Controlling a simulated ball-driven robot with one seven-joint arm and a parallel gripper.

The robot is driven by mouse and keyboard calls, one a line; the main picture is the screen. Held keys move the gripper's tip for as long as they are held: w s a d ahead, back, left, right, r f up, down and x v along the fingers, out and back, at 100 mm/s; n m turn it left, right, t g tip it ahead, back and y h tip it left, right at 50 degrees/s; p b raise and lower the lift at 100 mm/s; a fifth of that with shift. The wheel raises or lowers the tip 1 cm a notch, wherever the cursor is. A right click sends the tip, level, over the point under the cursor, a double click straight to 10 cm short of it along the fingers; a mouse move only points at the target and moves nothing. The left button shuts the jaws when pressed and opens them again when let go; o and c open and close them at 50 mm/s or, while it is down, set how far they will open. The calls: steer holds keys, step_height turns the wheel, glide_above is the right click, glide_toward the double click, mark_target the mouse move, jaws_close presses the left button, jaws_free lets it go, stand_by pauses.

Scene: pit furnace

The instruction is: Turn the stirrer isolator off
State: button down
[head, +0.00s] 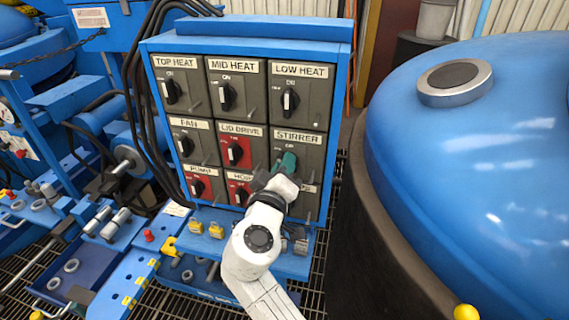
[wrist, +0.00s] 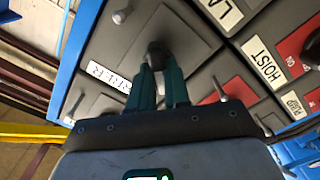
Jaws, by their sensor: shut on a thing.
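The stirrer isolator is a grey switch box (head: 311,160) in the right column, middle row of the panel, under a white "STIRRER" label (head: 297,137). My gripper (head: 287,162) is at its front and covers its handle in the head view. In the wrist view the black handle (wrist: 157,50) shows between the teal fingertips of my gripper (wrist: 162,72), which are shut on it. The handle's exact setting cannot be read, since the fingers and wrist hide the markings.
Other isolators surround it: low heat (head: 290,100) above, the red lid drive (head: 236,152) to the left and the red hoist (head: 240,192) lower left. A big blue domed vessel (head: 470,150) stands close on the right. A blue shelf with yellow padlocks (head: 215,230) lies below.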

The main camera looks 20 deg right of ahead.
steer(key=shift+a+f+n+p, duration=0.1)
steer(key=shift+n+p, duration=0.75)
steer(key=shift+n, duration=1.2)
steer(key=shift+f+n+p, duration=0.1)
steer(key=shift+n+p, duration=0.75)
steer(key=shift+n, duration=1.2)
steer(key=c, duration=1.1)
jaws_free()
steer(key=b+v, duration=0.1)
steer(key=v, duration=0.9)
steer(key=shift+s+a, duration=0.25)
steer(key=shift+s, duration=0.05)
steer(key=shift+s, duration=0.1)
